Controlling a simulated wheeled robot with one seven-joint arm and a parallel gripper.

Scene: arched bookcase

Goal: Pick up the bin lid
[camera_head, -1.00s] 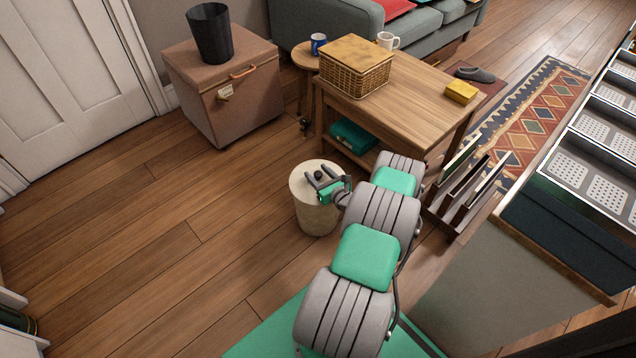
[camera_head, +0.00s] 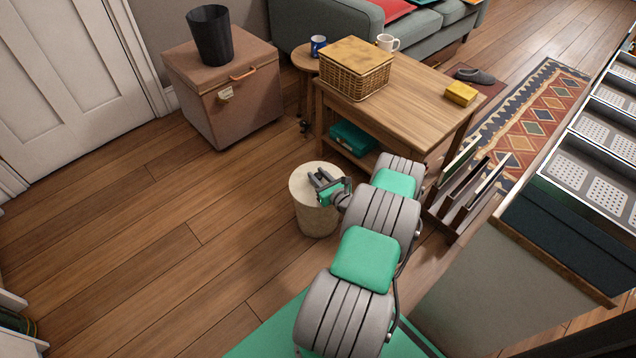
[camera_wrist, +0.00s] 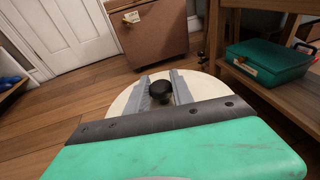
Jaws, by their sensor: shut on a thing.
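The bin lid (camera_head: 302,189) is a round cream disc on top of a cream cylindrical bin (camera_head: 317,219) on the wooden floor. In the wrist view the lid (camera_wrist: 212,89) has a small black knob (camera_wrist: 161,90) at its middle. My gripper (camera_head: 317,175) is over the lid, with its fingers at the knob. In the wrist view my gripper (camera_wrist: 160,92) has one grey finger on each side of the knob and is shut on it. The lid appears to sit on the bin; the seam between them is too small to make out.
A wooden table (camera_head: 415,110) with a wicker basket (camera_head: 355,68) stands just behind the bin. A teal case (camera_head: 352,138) lies on its lower shelf. A brown chest (camera_head: 230,95) with a black bin (camera_head: 210,35) stands back left. The floor to the left is open.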

